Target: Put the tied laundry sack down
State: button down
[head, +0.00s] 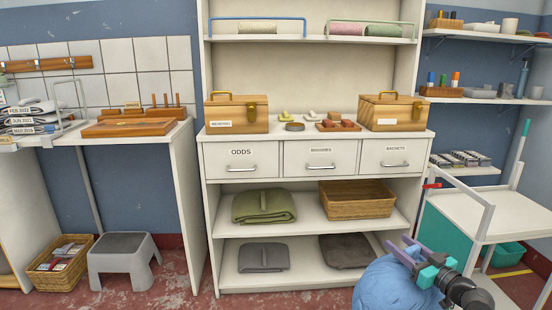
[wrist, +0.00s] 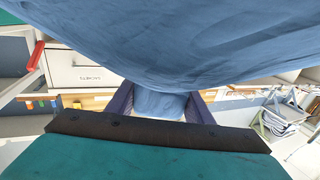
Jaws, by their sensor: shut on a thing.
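The tied laundry sack (head: 391,286) is a blue, bulging cloth bag at the bottom right of the head view. My gripper (head: 424,260), with purple fingers and a teal body, is shut on its gathered top. In the wrist view the blue sack (wrist: 190,45) fills the upper part, and its narrow neck (wrist: 160,103) sits between the two dark purple fingers of my gripper (wrist: 160,102). The sack hangs in front of the shelf unit. Its bottom is cut off by the head view's lower edge, so I cannot tell whether it touches anything.
A white shelf unit (head: 310,229) holds a green folded cloth (head: 264,206), a wicker basket (head: 357,199), and grey and brown folded cloths below. A white trolley (head: 500,218) stands at right. A grey step stool (head: 122,258) and a basket stand left. Red floor (head: 185,292) shows between.

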jog(key=s+a+n+g+y+p, duration=0.1)
jog(key=a+n+g+y, duration=0.5)
jog(key=a, duration=1.6)
jog(key=shift+s+a+n+y, duration=0.15)
jog(key=shift+s+n+y, duration=0.25)
jog(key=shift+y, duration=0.6)
jog(key=shift+r+p, duration=0.25)
jog(key=shift+p, duration=0.1)
notch_tip(320, 180, up, 21)
jog(key=p, duration=2.8)
jog(key=shift+f, duration=0.2)
jog(key=shift+a, duration=0.1)
